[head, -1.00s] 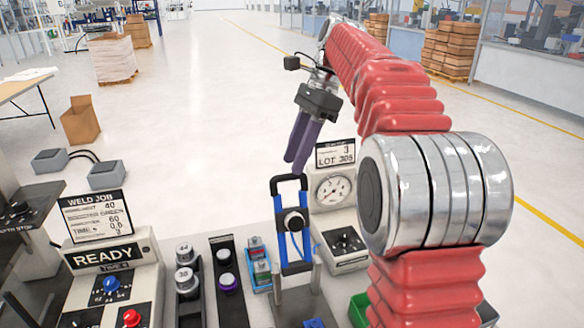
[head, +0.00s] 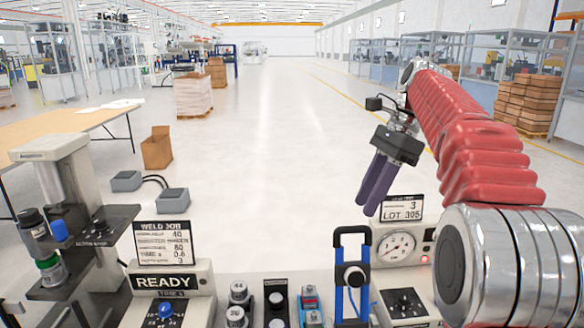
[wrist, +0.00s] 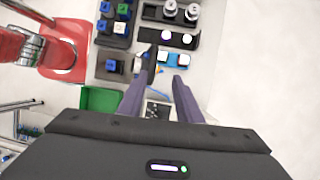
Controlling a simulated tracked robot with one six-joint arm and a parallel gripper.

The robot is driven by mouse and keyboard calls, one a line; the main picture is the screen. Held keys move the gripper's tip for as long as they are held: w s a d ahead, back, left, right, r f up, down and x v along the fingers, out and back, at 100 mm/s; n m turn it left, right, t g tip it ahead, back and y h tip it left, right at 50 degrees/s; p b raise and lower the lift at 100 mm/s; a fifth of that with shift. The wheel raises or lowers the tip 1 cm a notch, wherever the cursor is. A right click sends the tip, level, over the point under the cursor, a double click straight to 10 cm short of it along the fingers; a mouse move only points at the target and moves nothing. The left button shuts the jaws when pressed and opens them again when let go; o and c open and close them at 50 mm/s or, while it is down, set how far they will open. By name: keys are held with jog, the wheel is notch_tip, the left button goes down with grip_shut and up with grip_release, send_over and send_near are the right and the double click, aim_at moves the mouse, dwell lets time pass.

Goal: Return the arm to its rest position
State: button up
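My arm, in red ribbed sleeves, rises at the right of the head view and reaches forward.
A weld timer reading READY (head: 165,290) and a press-like stand (head: 60,190) are at left. The wrist view shows a green bin (wrist: 100,100) and block trays (wrist: 115,22). Open floor lies beyond.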

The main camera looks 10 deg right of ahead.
jog(key=s+a+f+n+t+h, duration=0.4)
jog(key=s+n, duration=0.4)
jog(key=s, duration=0.4)
jog(key=s+a+f+n+t, duration=0.2)
jog(key=s+f+n, duration=0.8)
jog(key=s+f, duration=0.2)
jog(key=shift+a+f+h, duration=0.3)
jog(key=shift+a+f, duration=0.05)
jog(key=shift+f, duration=0.5)
